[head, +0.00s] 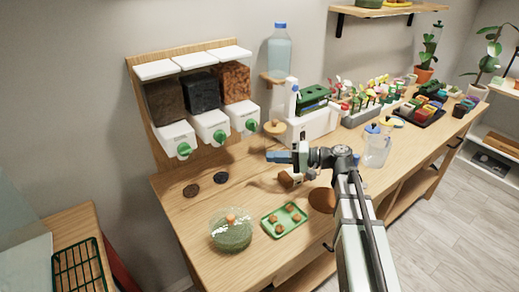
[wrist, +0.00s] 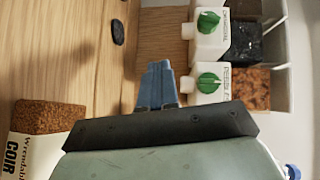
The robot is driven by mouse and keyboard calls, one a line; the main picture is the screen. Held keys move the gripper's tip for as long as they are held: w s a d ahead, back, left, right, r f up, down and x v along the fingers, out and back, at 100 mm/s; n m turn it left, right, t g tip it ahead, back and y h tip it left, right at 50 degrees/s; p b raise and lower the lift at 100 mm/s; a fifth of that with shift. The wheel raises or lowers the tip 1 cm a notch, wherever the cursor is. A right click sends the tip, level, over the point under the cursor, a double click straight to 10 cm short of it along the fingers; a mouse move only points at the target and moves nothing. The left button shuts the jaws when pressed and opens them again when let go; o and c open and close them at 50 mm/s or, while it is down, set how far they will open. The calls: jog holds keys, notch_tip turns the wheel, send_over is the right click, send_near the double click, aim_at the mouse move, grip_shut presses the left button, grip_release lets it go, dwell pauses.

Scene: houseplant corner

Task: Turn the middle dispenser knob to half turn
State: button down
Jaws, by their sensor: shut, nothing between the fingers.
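The wall dispenser has three bins side by side, each with a green knob on its white front. The middle knob (head: 220,136) is under the bin of black material (head: 201,91); it also shows at the top of the wrist view (wrist: 208,21). The right knob (head: 251,124) is under the orange-brown bark bin and is nearer my fingers in the wrist view (wrist: 209,82). The left knob (head: 184,150) is under the dark brown bin. My gripper (head: 270,157) is shut and empty, right of and apart from the knobs; its blue fingertips (wrist: 160,66) touch nothing. Exact knob angles are hard to tell.
Two dark discs (head: 191,190) (head: 221,177) lie on the bench below the dispenser. A glass bowl (head: 231,236) and green tray (head: 270,229) stand in front. A coir block (wrist: 45,117) is beside my gripper in the wrist view. A bottle (head: 279,52) stands on a shelf behind.

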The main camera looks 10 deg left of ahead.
aim_at(224, 133)
notch_tip(224, 133, up, 4)
jog(key=m+y, duration=0.4)
jog(key=shift+s+r+x, duration=0.15)
jog(key=shift+s+x, duration=0.15)
jog(key=shift+x, duration=1.7)
jog(key=shift+s+r+x, duration=0.15)
jog(key=shift+s+x, duration=0.1)
jog(key=shift+x, duration=1.8)
jog(key=shift+s+r+x, duration=0.15)
jog(key=shift+s+x, duration=0.15)
jog(key=shift+x, duration=1.7)
jog(key=shift+d, duration=0.1)
